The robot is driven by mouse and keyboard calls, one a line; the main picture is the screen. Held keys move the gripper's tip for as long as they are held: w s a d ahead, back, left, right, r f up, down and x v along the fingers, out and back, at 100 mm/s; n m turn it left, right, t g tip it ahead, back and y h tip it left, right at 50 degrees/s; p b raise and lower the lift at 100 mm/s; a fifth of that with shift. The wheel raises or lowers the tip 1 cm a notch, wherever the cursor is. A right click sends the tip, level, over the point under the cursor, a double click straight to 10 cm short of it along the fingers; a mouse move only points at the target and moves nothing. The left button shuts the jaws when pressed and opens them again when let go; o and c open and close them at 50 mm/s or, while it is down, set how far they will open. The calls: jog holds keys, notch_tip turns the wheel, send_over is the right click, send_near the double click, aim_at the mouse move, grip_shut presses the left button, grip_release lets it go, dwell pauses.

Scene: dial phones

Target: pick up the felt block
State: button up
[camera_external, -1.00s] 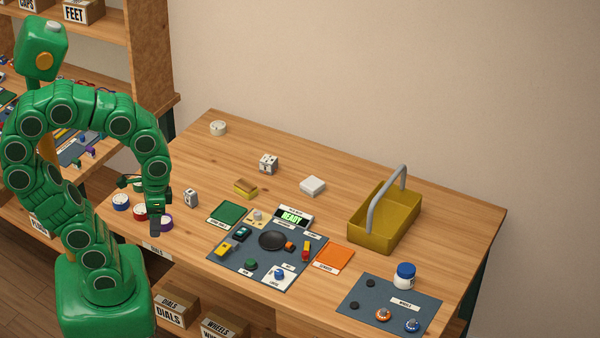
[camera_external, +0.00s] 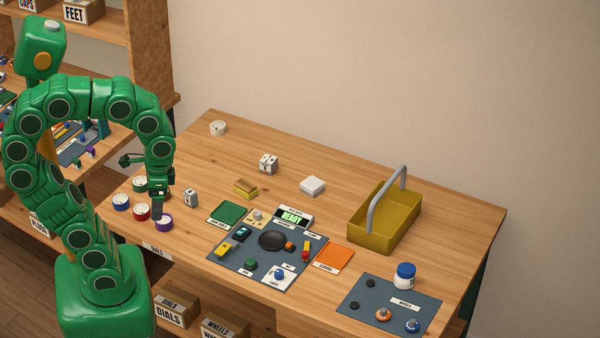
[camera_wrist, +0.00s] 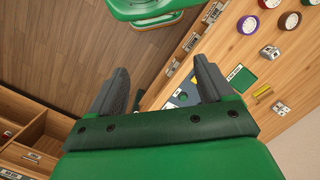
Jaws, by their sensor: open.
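The felt block (camera_external: 245,188) appears to be the small yellow block with a brown top, lying on the wooden table left of the white block. In the wrist view a small yellow block (camera_wrist: 262,91) shows at the right, beyond the right finger. My gripper (camera_external: 157,222) is above the table's front left edge, left of the felt block and well apart from it. In the wrist view my gripper (camera_wrist: 161,66) has its two grey fingers spread, with nothing between them.
A grey block (camera_external: 191,198) and several coloured dials (camera_external: 121,202) stand near my gripper. A dark mat (camera_external: 228,262) with small parts lies in front of the felt block. A yellow basket (camera_external: 372,238) with a grey handle stands to the right. The back of the table is mostly clear.

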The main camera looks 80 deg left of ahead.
jog(key=w+a+r+m+g+y, duration=0.25)
jog(key=w+a+m+y, duration=0.3)
jog(key=w+a, duration=1.4)
jog(key=m+g+y, duration=0.3)
jog(key=m+y, duration=0.3)
send_over(246, 184)
jog(key=w+d, duration=0.3)
jog(key=d, duration=0.2)
notch_tip(246, 184, down, 3)
jog(key=shift+n+h, duration=0.25)
jog(key=f, duration=2.8)
jog(key=shift+s+f, duration=0.35)
jog(key=shift+x, duration=1.25)
jog(key=shift+w+a+x, duration=0.1)
jog(key=shift+w+x, duration=0.05)
jog(key=shift+x, duration=1.2)
jog(key=shift+w+a+x, duration=0.1)
jog(key=shift+w+x, duration=0.05)
jog(key=shift+x, duration=1.2)
jog(key=shift+c, duration=0.5)
jog(key=c, duration=1)
jog(key=shift+o, duration=0.2)
jog(key=shift+r, duration=0.1)
